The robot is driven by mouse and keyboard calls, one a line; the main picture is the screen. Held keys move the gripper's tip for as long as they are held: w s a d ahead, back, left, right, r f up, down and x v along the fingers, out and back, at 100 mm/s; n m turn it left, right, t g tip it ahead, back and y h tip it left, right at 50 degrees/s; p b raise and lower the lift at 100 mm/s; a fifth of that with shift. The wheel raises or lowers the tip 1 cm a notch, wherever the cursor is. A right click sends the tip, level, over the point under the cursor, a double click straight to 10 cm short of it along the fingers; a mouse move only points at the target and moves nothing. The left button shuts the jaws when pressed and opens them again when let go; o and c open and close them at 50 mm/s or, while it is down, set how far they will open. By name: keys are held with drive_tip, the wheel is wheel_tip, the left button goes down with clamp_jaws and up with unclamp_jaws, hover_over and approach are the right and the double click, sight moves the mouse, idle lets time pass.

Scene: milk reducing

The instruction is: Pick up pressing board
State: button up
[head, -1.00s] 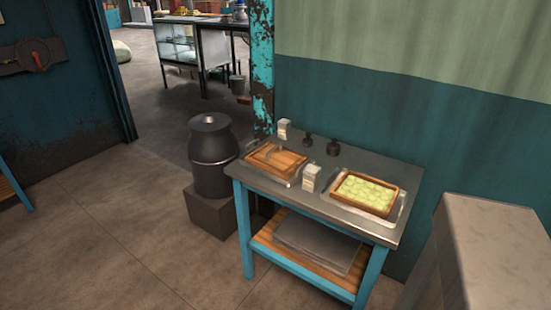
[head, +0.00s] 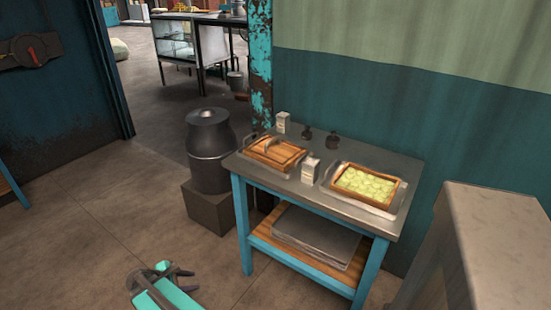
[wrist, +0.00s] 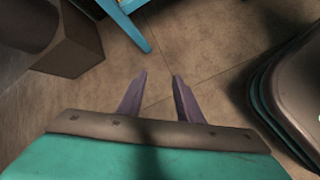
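The pressing board looks to be the wooden board with a raised handle (head: 277,152), lying on a metal tray (head: 247,143) at the left of the worktable's top. My gripper (head: 165,270) is at the bottom of the head view, left of the table and in front of it, well apart from the board. In the wrist view my gripper (wrist: 155,80) has its two fingers spread with only floor between them. The board is not in the wrist view.
The blue-legged worktable (head: 330,193) also bears a tray with a wooden frame of pale yellow-green pieces (head: 366,186) and small white cartons (head: 310,170). A dark milk can (head: 209,150) stands on a block (head: 207,209) left of the table. A grey block (head: 495,235) stands at right.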

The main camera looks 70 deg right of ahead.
drive_tip(key=s+d+r+n+h, duration=0.1)
drive_tip(key=d+r+n+h, duration=0.1)
drive_tip(key=d+r, duration=0.7)
drive_tip(key=s+d+r+n+g+h+b, duration=0.1)
drive_tip(key=s+d+r+n+h, duration=0.1)
drive_tip(key=d+r, duration=0.8)
drive_tip(key=s+d+r+n+h+b, duration=0.1)
drive_tip(key=d+r+h, duration=0.3)
drive_tip(key=d+r, duration=0.5)
drive_tip(key=shift+s+d+r+n+g, duration=0.3)
drive_tip(key=shift+s+d+n+g, duration=0.1)
drive_tip(key=shift+s+d+n, duration=0.3)
drive_tip(key=g+h+b, duration=0.1)
drive_tip(key=g+h, duration=0.1)
approach(264, 153)
drive_tip(key=r, duration=0.1)
drive_tip(key=d+r, duration=0.1)
drive_tip(key=r, duration=0.2)
drive_tip(key=shift+s+d+r, duration=0.15)
drive_tip(key=shift+s, duration=0.2)
drive_tip(key=shift+d, duration=0.1)
drive_tip(key=x, duration=0.7)
drive_tip(key=shift+d, duration=0.35)
drive_tip(key=shift+s+d, duration=0.2)
drive_tip(key=shift+d, duration=0.05)
